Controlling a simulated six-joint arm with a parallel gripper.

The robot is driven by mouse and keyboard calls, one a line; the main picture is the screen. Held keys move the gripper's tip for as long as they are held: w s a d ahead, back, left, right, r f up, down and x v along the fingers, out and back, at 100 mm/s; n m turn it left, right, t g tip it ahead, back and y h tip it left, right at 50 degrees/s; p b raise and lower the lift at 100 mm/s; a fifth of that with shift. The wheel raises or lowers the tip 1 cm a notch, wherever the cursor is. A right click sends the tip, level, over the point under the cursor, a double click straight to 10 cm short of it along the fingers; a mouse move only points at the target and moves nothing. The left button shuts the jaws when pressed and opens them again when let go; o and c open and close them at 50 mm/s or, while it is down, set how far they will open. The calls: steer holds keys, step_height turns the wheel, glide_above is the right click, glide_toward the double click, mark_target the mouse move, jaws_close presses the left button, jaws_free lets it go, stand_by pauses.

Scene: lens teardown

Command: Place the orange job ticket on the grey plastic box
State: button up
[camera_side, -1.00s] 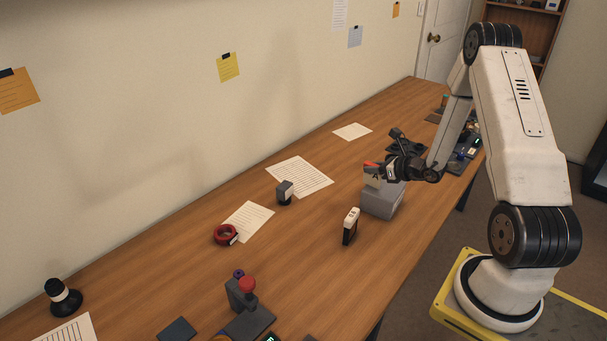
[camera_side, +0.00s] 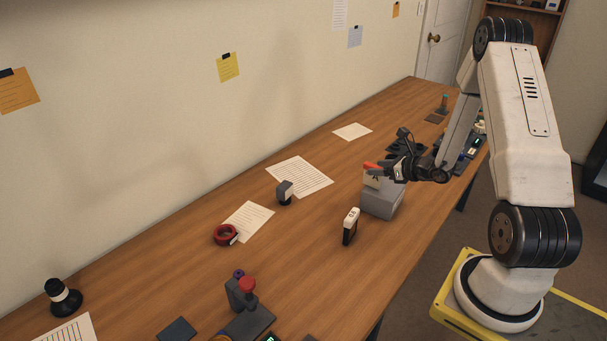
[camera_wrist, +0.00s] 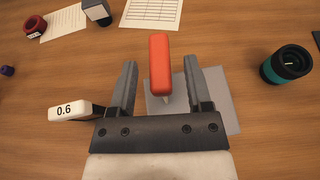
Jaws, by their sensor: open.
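The orange job ticket (camera_wrist: 160,65) shows in the wrist view between and ahead of my gripper's fingers, with a gap on each side. In the side view its orange top (camera_side: 372,166) sits above a cream face at the grey box's upper left. The grey plastic box (camera_side: 378,206) stands on the desk; its top (camera_wrist: 218,88) lies under the ticket and fingers in the wrist view. Whether the ticket's lower edge touches the box is hard to tell. My gripper (camera_wrist: 160,80) is open, just above the box, its fingers apart from the ticket.
A white-and-black block marked 0.6 (camera_side: 350,226) stands close left of the box and shows beside my left finger (camera_wrist: 70,111). A teal-and-black cylinder (camera_wrist: 286,65) stands to the right in the wrist view. A red tape roll (camera_side: 226,235) and papers (camera_side: 300,177) lie farther off.

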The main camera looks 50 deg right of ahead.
steer(key=shift+v, duration=2.65)
steer(key=s+a+r+m+g, duration=0.1)
steer(key=a+r+m+g, duration=0.1)
steer(key=a+m, duration=0.7)
steer(key=s+a+r+m+g, duration=0.1)
steer(key=a+m+g, duration=0.4)
steer(key=a+m, duration=0.5)
steer(key=s+a+r+m+g, duration=0.1)
steer(key=a+r+m+g, duration=0.2)
steer(key=a+m, duration=0.7)
steer(key=m, duration=0.7)
steer(key=shift+s+g, duration=0.2)
steer(key=shift+g, duration=0.2)
